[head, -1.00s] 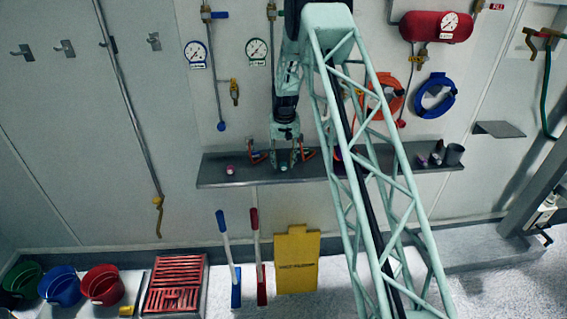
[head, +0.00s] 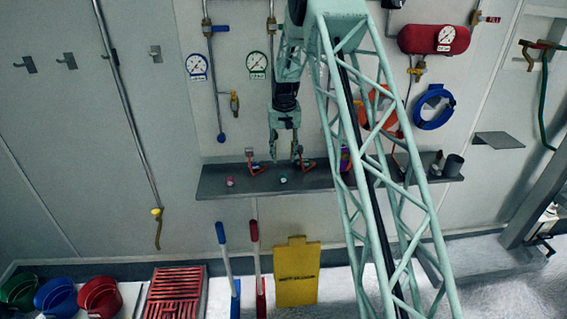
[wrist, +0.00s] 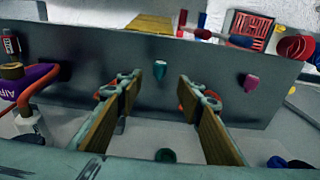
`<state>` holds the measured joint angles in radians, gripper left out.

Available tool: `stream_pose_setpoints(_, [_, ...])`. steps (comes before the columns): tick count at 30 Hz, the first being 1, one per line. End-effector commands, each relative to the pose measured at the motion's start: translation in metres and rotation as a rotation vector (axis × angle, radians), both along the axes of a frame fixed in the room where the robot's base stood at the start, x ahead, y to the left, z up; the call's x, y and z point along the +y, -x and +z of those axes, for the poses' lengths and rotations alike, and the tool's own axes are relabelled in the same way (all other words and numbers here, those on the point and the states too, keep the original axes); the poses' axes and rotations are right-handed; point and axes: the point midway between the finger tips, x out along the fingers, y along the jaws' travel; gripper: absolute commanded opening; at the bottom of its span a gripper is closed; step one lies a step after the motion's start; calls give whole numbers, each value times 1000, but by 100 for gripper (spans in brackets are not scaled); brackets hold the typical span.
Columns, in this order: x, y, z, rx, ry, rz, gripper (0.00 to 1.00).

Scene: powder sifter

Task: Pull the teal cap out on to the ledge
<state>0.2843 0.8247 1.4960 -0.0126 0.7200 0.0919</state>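The teal cap (head: 283,179) is a small cup-like piece on the grey ledge (head: 215,185), near its front edge. It also shows in the wrist view (wrist: 160,69), in line with the gap between my fingers and beyond their tips. My gripper (head: 285,157) is above and behind the cap, apart from it. In the wrist view my gripper (wrist: 158,88) is open, with its two wood-coloured pads wide apart and nothing between them.
Red-handled fittings (head: 254,167) stand close by my fingers on both sides. A dark cup (head: 453,165) is at the ledge's right end. The ledge's front edge is open.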

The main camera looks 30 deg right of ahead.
Motion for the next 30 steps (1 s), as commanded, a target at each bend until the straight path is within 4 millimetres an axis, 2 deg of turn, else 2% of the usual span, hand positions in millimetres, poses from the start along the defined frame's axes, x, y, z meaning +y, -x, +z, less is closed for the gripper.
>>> stream_pose_setpoints(9, [1, 2, 16, 1, 0, 0, 34])
stream_pose_setpoints(30, [1, 2, 16, 1, 0, 0, 34])
